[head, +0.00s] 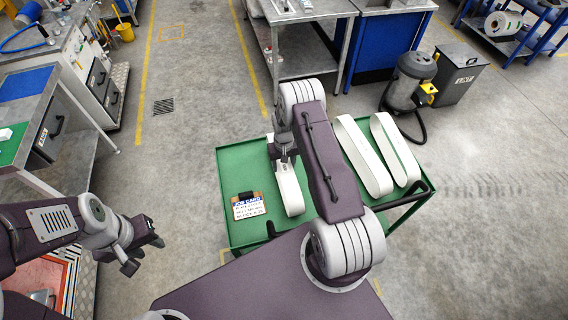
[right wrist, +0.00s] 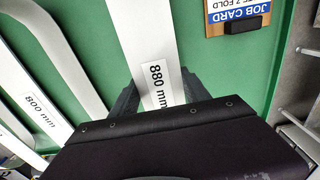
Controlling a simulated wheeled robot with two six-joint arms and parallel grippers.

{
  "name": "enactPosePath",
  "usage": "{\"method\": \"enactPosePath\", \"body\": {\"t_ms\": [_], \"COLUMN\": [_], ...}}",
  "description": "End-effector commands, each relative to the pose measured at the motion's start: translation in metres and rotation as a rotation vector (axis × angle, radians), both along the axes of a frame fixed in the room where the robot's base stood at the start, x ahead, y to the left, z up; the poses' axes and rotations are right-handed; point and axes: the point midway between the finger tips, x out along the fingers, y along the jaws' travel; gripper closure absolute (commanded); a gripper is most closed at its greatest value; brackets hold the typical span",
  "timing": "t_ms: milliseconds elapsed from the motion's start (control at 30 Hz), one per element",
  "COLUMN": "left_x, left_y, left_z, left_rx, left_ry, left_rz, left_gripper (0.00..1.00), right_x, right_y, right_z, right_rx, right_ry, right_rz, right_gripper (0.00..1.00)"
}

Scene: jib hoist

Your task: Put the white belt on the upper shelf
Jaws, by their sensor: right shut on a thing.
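Several pale white belts lie on a green cart top (head: 240,170). The leftmost belt (head: 291,195), labelled 880 mm in the right wrist view (right wrist: 145,35), has my right gripper (head: 285,158) at its far end. The gripper's fingers (right wrist: 160,100) are shut on this belt, one on each side. Two belts, one in the middle (head: 362,160) and one at the right (head: 396,150), lie beyond my right arm; a label in the right wrist view reads 800 mm (right wrist: 38,108). My left gripper (head: 146,250) is empty with fingers apart, left of the cart. I cannot identify the upper shelf.
A job card (head: 248,207) lies at the cart's left. A metal table (head: 300,40) stands behind the cart, with a grey vacuum (head: 408,80) and bin (head: 457,75) at back right. Workbenches line the left. The floor (head: 180,150) left of the cart is clear.

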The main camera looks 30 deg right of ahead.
Motion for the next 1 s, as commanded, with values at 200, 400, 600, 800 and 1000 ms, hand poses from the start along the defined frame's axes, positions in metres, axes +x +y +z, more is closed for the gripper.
{"method": "enactPosePath", "body": {"t_ms": [200, 400, 600, 800, 1000], "left_x": [0.000, 0.000, 0.000, 0.000, 0.000], "left_y": [0.000, 0.000, 0.000, 0.000, 0.000], "left_z": [-0.004, -0.002, 0.000, -0.008, -0.019], "left_rx": [0.000, 0.000, 0.000, 0.000, 0.000], "left_ry": [0.000, 0.000, 0.000, 0.000, 0.000], "left_rz": [0.000, 0.000, 0.000, 0.000, 0.000], "left_gripper": [0.64, 0.64, 0.64, 0.64, 0.64], "right_x": [0.000, 0.000, 0.000, 0.001, 0.001], "right_y": [0.000, 0.000, 0.000, 0.000, 0.000], "right_z": [-0.003, -0.002, 0.001, 0.028, 0.077], "right_rx": [0.000, 0.000, 0.000, -0.001, -0.001], "right_ry": [0.000, 0.000, 0.000, -0.005, -0.005], "right_rz": [0.000, 0.000, 0.000, 0.000, 0.000], "right_gripper": [0.43, 0.24, 0.24, 0.24, 0.24]}}
